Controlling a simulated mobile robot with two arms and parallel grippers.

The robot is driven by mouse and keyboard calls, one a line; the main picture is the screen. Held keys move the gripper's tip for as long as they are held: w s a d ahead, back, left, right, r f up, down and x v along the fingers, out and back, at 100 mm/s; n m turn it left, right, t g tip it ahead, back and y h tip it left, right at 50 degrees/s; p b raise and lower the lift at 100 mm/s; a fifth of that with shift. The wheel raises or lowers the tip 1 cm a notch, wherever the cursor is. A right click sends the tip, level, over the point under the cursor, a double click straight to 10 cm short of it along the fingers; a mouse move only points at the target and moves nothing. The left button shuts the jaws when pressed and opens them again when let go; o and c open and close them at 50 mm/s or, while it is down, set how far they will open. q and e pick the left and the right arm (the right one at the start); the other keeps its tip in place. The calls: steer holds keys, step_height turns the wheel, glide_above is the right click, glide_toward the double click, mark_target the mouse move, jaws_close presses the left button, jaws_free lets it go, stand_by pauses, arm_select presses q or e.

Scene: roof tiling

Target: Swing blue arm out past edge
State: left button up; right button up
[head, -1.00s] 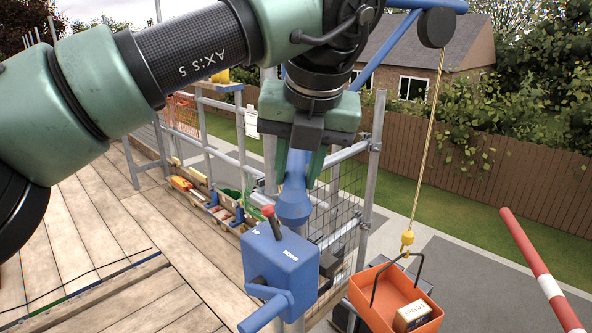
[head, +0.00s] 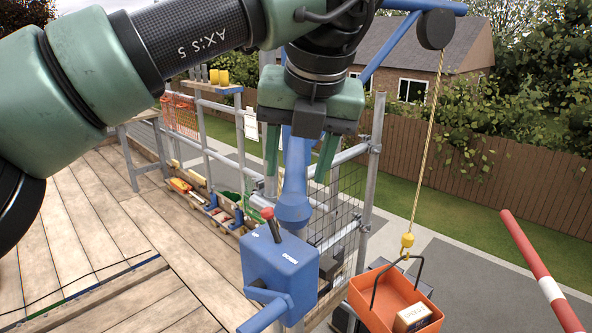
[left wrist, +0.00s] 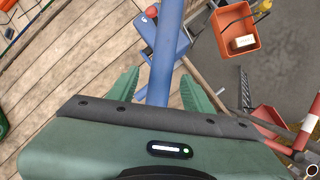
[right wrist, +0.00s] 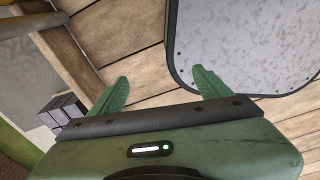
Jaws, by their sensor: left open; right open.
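The blue hoist arm (head: 385,52) reaches out at the upper right, with a dark pulley (head: 436,28) at its end. Its blue post (head: 293,208) stands above a blue winch box (head: 281,270) with a red-knobbed lever. A rope from the pulley carries an orange bucket (head: 385,300) holding a small box, out beyond the guardrail. My left gripper (head: 296,178) is open, its fingers on either side of the blue post and apart from it. The left wrist view shows the blue tube (left wrist: 166,50) between the fingers. My right gripper (right wrist: 160,75) is open and empty.
Scaffold guardrails (head: 369,190) with mesh line the deck's edge. Plank decking (head: 100,215) fills the left. A tray of tools (head: 205,200) lies along the edge. A red-and-white pole (head: 540,270) stands at the right. The right wrist view shows a grey panel (right wrist: 240,40).

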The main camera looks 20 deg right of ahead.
arm_select(q)
steer(key=v, duration=0.6)
steer(key=shift+d, duration=0.1)
